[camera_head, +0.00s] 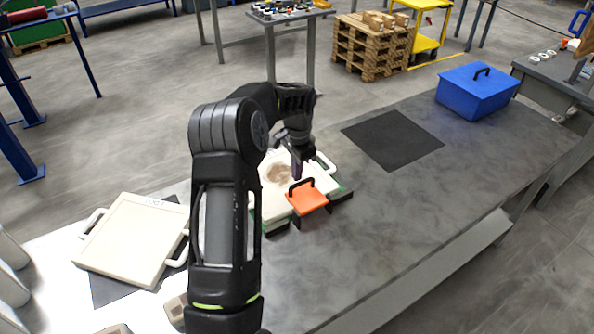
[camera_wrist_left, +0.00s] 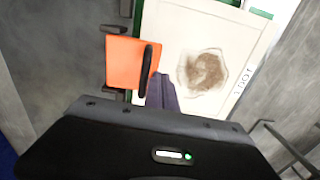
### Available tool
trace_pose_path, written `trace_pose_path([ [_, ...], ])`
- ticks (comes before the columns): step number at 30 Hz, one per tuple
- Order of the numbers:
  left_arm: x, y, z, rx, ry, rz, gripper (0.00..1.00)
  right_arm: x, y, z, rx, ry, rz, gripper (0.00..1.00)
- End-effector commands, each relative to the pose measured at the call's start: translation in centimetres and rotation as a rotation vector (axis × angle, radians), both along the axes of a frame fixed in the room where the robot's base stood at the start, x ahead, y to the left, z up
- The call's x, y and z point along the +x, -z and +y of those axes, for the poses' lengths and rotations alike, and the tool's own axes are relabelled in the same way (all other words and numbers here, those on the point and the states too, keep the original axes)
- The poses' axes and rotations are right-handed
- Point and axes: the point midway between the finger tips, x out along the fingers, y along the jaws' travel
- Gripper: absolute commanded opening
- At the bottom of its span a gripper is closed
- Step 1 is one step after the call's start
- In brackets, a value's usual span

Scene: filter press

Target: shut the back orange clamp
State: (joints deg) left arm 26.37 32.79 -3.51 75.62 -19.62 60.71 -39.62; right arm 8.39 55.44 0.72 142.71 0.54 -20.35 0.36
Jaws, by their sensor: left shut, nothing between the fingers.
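The filter press holds a cream plate (camera_head: 273,203) with a brown round stain; the plate also shows in the left wrist view (camera_wrist_left: 235,25). One orange clamp (camera_head: 312,203) with a black handle sits at the press's near right side, partly over the plate's edge. It shows in the left wrist view (camera_wrist_left: 122,62) too. I cannot tell whether it is fully down. No other orange clamp shows. My left gripper (camera_head: 297,172) is shut and empty above the plate. Its dark purple fingers (camera_wrist_left: 162,92) appear beside the clamp's black handle. My right gripper is not in view.
A second cream plate (camera_head: 133,238) with white handles lies at the left on a dark mat. A black mat (camera_head: 392,139) and a blue box (camera_head: 477,90) are farther right on the grey table. The tabletop (camera_head: 410,220) right of the press is clear.

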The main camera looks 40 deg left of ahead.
Motion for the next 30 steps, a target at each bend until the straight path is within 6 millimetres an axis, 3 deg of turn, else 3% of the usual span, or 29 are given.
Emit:
trace_pose_path([
  [8,0.0,-0.4,0.0,0.002,0.000,-0.002,0.00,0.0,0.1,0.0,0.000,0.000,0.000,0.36],
  [22,-0.1,-6.8,-0.3,0.001,-0.001,-0.003,0.00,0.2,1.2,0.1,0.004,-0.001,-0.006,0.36],
  [30,-0.2,-7.8,-0.4,-0.001,0.000,0.000,0.00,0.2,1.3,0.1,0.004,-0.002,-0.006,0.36],
])
